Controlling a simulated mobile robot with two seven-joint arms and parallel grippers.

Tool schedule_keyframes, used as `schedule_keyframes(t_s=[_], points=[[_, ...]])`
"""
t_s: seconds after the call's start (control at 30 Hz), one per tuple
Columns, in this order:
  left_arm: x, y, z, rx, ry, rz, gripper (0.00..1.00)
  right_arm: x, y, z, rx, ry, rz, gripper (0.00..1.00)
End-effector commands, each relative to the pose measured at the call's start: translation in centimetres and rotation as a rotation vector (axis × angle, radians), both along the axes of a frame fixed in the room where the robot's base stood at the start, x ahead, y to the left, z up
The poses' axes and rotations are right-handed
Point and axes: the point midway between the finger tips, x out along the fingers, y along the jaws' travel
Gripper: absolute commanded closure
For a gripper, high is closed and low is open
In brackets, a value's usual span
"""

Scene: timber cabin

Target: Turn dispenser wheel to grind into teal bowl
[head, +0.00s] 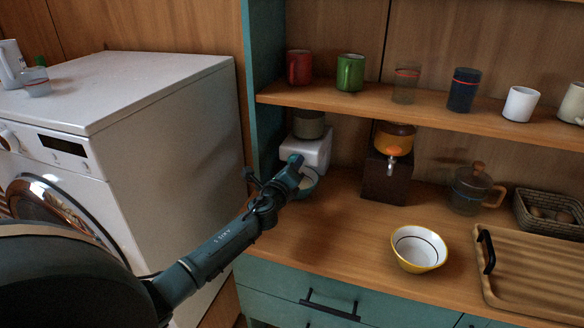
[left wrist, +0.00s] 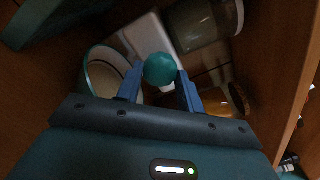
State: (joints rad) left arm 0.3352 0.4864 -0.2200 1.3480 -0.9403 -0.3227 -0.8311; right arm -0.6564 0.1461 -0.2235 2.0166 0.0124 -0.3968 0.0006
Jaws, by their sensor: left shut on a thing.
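The dispenser (head: 312,149) is a white body with a grey-green hopper (head: 309,124) on top, at the back left of the counter. Its white body also shows in the left wrist view (left wrist: 148,35). A round teal knob (left wrist: 160,69), seemingly the dispenser wheel, sits between my left fingertips. My left gripper (head: 294,162) is in front of the dispenser, and in the left wrist view (left wrist: 160,82) its blue fingers are shut on the knob. The teal bowl (head: 311,186) stands below the dispenser front, partly hidden by my gripper; its pale inside shows in the left wrist view (left wrist: 103,75). My right gripper is out of view.
A wooden dispenser with an amber container (head: 385,165) stands to the right. A yellow-rimmed bowl (head: 419,250) and a wooden tray (head: 530,275) are in front. A shelf (head: 430,112) with mugs hangs above. A teal side panel (head: 264,90) and white washer (head: 170,130) are left.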

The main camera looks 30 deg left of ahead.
Motion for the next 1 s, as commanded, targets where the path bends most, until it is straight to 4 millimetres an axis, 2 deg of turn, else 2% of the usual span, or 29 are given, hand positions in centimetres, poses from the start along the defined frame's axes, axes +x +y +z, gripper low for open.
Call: schedule_keyframes(t_s=[0.13, 0.17, 0.4, 0.77, 0.87, 1.0], points=[[0.0, 0.0, -0.1, 0.0, 0.001, 0.0, 0.85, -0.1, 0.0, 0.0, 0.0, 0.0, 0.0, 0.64], [0.0, 0.0, -0.1, -0.001, 0.001, 0.0, 0.62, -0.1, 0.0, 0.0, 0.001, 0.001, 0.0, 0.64], [0.0, 0.0, 0.0, -0.001, 0.0, 0.001, 0.42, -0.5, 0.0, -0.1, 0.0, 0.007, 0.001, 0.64], [-0.5, -0.1, 0.0, -0.001, 0.0, -0.001, 0.41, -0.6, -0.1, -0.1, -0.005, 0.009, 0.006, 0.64], [-1.7, -0.4, 0.0, -0.001, 0.0, -0.001, 0.41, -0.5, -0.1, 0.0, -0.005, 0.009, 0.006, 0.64], [-4.3, -1.0, -0.2, 0.0, 0.003, -0.003, 0.41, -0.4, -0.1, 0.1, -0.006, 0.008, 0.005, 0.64]])
